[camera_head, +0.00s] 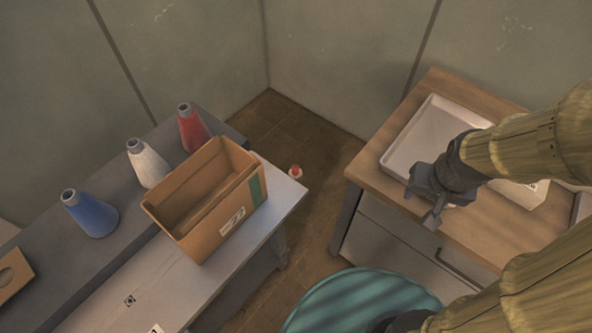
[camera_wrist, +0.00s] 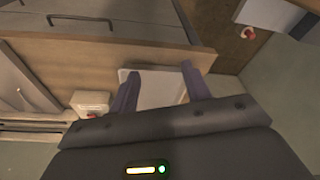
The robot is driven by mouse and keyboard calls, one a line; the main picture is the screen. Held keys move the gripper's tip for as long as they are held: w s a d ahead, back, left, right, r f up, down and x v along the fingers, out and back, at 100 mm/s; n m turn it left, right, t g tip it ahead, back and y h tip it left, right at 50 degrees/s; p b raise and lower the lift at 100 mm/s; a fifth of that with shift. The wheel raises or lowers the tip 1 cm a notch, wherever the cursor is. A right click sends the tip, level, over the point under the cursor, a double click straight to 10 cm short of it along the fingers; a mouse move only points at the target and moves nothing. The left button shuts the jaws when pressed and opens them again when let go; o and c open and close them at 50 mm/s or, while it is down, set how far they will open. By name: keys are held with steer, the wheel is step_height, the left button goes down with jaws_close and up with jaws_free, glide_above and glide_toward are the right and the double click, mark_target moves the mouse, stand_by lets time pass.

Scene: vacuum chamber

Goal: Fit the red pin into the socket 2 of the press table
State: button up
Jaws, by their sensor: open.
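A small red-and-white piece (camera_head: 295,171) is on the brown floor between the two tables; it may be the red pin, but it is too small to be sure. It also shows in the wrist view (camera_wrist: 248,33). A light-topped table (camera_head: 288,200) at left carries printed marks near the bottom edge, one looking like a "1"; it may be the press table. I cannot make out socket 2. My gripper (camera_head: 430,212) is open and empty at the front edge of the wooden cabinet, right of the piece. Its fingers (camera_wrist: 157,80) show in the wrist view.
An open cardboard box (camera_head: 237,222) stands on the light table. Blue (camera_head: 90,215), white (camera_head: 147,165) and red (camera_head: 193,128) cones stand on the grey ledge behind. The wooden cabinet (camera_head: 368,170) bears a white tray (camera_head: 403,150) and a white box (camera_head: 525,194). A teal round surface (camera_head: 350,300) is in front.

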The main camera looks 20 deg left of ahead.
steer(key=w+a+f+m+t+y+b, duration=0.3)
steer(key=a+f+m+b, duration=1)
steer(key=b, duration=0.5)
steer(key=w+a+f+m+t+y+b, duration=0.3)
steer(key=a+f+m+t+y+b, duration=0.1)
steer(key=a+f+m+b, duration=0.9)
steer(key=m+t+b, duration=0.1)
steer(key=m+b, duration=0.2)
steer(key=b, duration=0.2)
steer(key=shift+w+a+t, duration=0.15)
steer(key=shift+w+t, duration=0.05)
steer(key=shift+t, duration=0.2)
steer(key=shift+w+a, duration=0.1)
